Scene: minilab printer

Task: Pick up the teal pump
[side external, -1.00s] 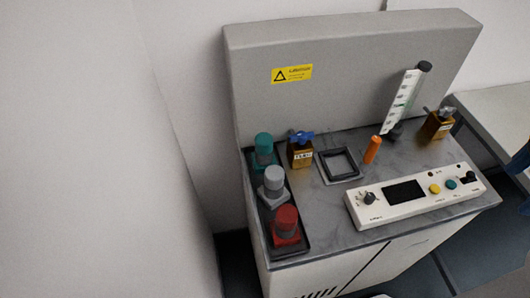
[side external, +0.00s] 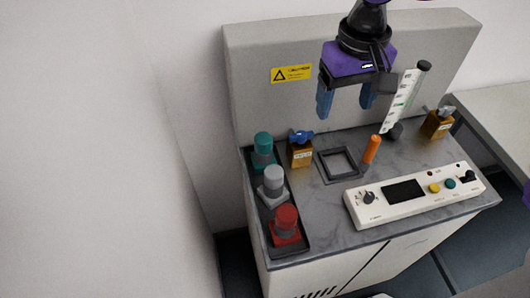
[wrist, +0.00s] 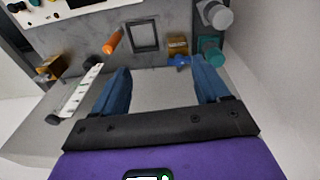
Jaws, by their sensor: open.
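The teal pump (side external: 263,149) stands upright at the back end of a dark tray (side external: 306,243) on the left of the worktop. It also shows in the wrist view (wrist: 210,50), at the upper right, just beyond the right finger. My gripper (side external: 346,104) is open and empty. It hangs above the back of the worktop, to the right of the teal pump and well above it. In the wrist view the two blue fingers (wrist: 162,84) are spread apart with nothing between them.
A grey pump (side external: 273,182) and a red pump (side external: 286,222) share the tray. An amber bottle with a blue valve (side external: 300,152) stands beside the teal pump. A square frame (side external: 325,167), an orange piece (side external: 371,150), a tilted cylinder (side external: 400,100) and a control panel (side external: 415,199) are further right.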

